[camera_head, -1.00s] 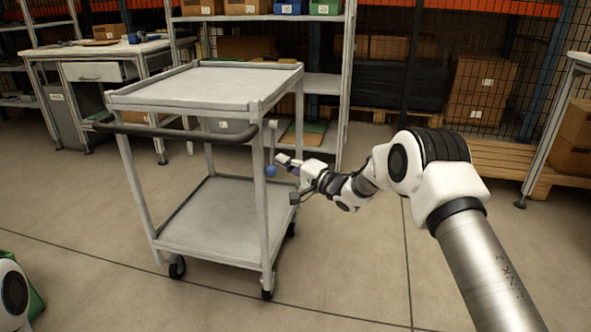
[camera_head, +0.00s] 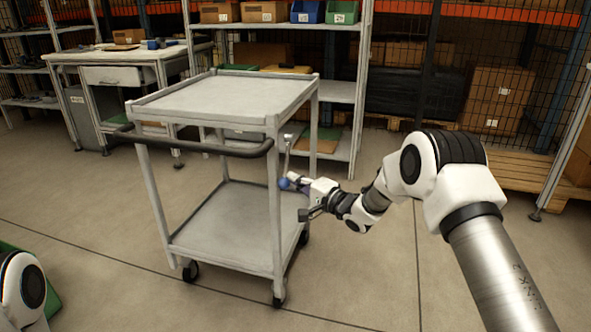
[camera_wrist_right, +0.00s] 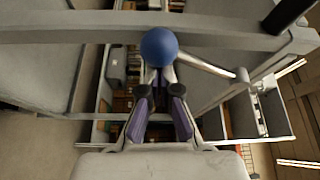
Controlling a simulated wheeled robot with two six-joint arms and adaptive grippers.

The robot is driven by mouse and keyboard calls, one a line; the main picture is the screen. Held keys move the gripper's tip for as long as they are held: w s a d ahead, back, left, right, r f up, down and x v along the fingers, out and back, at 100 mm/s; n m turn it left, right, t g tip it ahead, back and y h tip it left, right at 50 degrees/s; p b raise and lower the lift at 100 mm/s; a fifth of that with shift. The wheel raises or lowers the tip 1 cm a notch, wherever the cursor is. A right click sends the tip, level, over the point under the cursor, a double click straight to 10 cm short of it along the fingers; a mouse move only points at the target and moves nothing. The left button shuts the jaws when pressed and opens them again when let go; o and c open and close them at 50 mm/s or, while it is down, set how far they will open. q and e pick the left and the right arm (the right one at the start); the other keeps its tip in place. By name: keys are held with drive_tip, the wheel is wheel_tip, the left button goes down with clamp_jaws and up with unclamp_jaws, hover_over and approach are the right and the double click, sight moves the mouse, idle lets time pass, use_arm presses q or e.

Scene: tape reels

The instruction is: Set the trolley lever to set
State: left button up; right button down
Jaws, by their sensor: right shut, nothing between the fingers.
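The grey trolley (camera_head: 225,95) stands in the middle of the head view. Its lever (camera_head: 287,158) hangs down at the trolley's right side, behind the near right post, with a blue ball knob (camera_head: 284,184) at its lower end. My right gripper (camera_head: 296,181) is shut and empty, with its tips at the right of the knob; whether they touch it I cannot tell. In the right wrist view the blue knob (camera_wrist_right: 158,46) is just beyond the purple-padded fingers (camera_wrist_right: 161,97), and its rod (camera_wrist_right: 205,66) runs right to a pivot. No lever markings are readable. My left gripper is out of view.
The trolley's black handle (camera_head: 195,146) faces left and its lower shelf (camera_head: 225,225) is empty. A workbench (camera_head: 120,55) and shelving (camera_head: 340,90) stand behind. A green item (camera_head: 48,292) is at the lower left. Floor right of the trolley is clear.

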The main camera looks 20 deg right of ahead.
sight(286, 169)
drive_tip(key=s+a+r+m+g+h+p, duration=0.1)
drive_tip(key=s+a+r+m+g+p, duration=0.2)
drive_tip(key=p, duration=1.9)
drive_tip(key=shift+s+a+r+m+p, duration=0.3)
drive_tip(key=shift+s+a+r+m, duration=0.35)
drive_tip(key=shift+s+r+m, duration=1.65)
drive_tip(key=shift+w+r+n, duration=0.75)
drive_tip(key=shift+r+n, duration=0.05)
drive_tip(key=shift+f, duration=0.1)
